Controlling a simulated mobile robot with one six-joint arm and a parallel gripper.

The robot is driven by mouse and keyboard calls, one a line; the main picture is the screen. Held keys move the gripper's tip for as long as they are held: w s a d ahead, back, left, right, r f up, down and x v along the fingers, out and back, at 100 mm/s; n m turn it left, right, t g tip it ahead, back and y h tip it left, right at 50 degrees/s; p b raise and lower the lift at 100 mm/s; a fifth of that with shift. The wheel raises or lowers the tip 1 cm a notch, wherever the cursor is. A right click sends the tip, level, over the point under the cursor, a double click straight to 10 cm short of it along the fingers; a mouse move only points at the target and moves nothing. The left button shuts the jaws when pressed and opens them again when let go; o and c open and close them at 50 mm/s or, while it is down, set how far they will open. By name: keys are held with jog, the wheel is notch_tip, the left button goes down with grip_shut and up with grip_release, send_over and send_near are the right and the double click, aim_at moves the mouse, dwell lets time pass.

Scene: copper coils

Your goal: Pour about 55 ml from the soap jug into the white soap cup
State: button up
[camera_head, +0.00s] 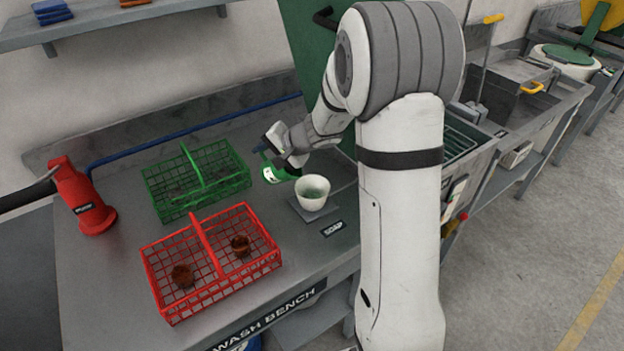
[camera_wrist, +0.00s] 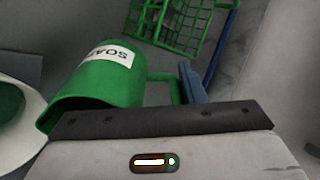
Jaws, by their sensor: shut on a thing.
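The green soap jug (camera_wrist: 85,85), with a white soap label, is tilted in the wrist view, its mouth toward the white soap cup (camera_wrist: 30,140). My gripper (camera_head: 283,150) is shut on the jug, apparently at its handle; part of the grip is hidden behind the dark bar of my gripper. In the head view the jug (camera_head: 277,172) is held just behind and left of the cup (camera_head: 313,188), above the bench. The cup stands upright on a small grey plate (camera_head: 318,213) by a soap sign. Something greenish shows inside the cup. No stream is visible.
A green wire basket (camera_head: 236,180) stands left of the jug. A red wire basket (camera_head: 163,311) in front holds two copper-brown coils (camera_head: 240,245). A red device (camera_head: 80,198) stands at the far left. Sinks lie to the right.

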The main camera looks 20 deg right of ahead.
jog(key=shift+w+a+f+g+h+p, duration=0.2)
jog(key=shift+a+f+g+h+p, duration=0.15)
jog(key=shift+p, duration=1.15)
jog(key=shift+w+a+f+g+h+p, duration=0.1)
jog(key=shift+w+f+g+h+p, duration=0.25)
jog(key=shift+p, duration=1.15)
jog(key=p, duration=0.4)
jog(key=w+a+g+h+p, duration=0.1)
jog(key=p, duration=0.2)
jog(key=shift+f+p, duration=0.2)
jog(key=shift+p, duration=0.2)
jog(key=p, duration=0.2)
jog(key=g+h+p, duration=0.1)
jog(key=p, duration=0.1)
jog(key=shift+w+a+r, duration=0.15)
jog(key=shift+a, duration=0.1)
jog(key=shift+w+a+r+g+h, duration=0.45)
jog(key=shift+w+a+g+h, duration=0.1)
jog(key=shift+g+h, duration=0.3)
jog(key=shift+w+a+r+g+h, duration=0.4)
jog(key=shift+w+a+g+h, duration=0.15)
jog(key=shift+g+h, duration=0.3)
